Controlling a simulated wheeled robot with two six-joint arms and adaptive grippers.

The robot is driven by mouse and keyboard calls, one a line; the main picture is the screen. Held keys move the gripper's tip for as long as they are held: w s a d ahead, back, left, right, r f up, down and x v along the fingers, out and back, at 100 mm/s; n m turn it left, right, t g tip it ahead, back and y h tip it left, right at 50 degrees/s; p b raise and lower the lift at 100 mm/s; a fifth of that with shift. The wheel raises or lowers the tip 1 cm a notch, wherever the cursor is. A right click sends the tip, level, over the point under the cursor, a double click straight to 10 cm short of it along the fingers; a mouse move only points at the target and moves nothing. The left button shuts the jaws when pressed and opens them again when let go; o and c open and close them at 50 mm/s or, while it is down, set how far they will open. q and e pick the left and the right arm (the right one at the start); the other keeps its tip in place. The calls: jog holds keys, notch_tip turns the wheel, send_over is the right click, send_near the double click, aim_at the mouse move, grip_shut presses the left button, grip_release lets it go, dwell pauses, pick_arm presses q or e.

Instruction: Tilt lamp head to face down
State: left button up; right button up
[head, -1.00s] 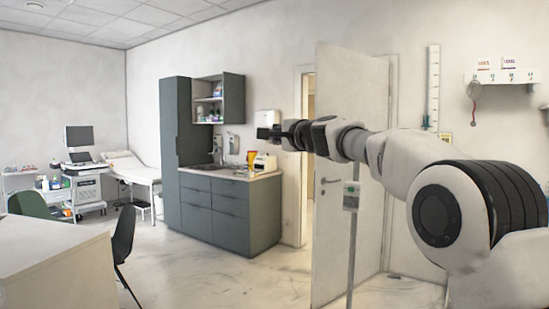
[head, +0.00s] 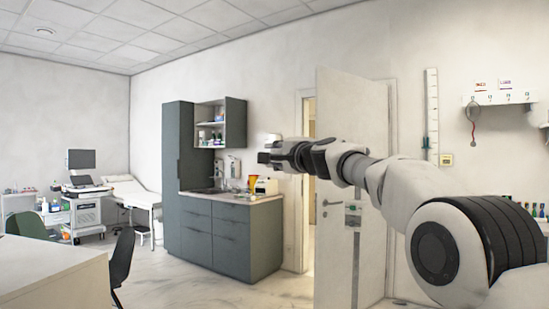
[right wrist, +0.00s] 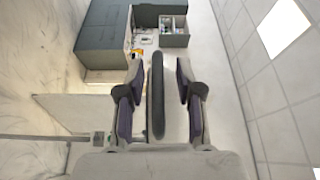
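A thin grey pole (head: 356,262) with a small box (head: 353,212) stands below the right arm. My left gripper is not in view.
A white door (head: 340,240) stands open behind the arm. A dark cabinet with counter (head: 230,235) stands beyond. A desk (head: 50,275) and dark chair (head: 122,262) are at the left. A shelf (head: 500,98) hangs at the right.

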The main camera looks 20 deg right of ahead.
jog(key=shift+s+r, duration=0.1)
jog(key=shift+d, duration=0.1)
jog(key=shift+s+d, duration=0.1)
jog(key=shift+s, duration=0.3)
jog(key=v, duration=1.1)
jog(key=shift+s, duration=0.1)
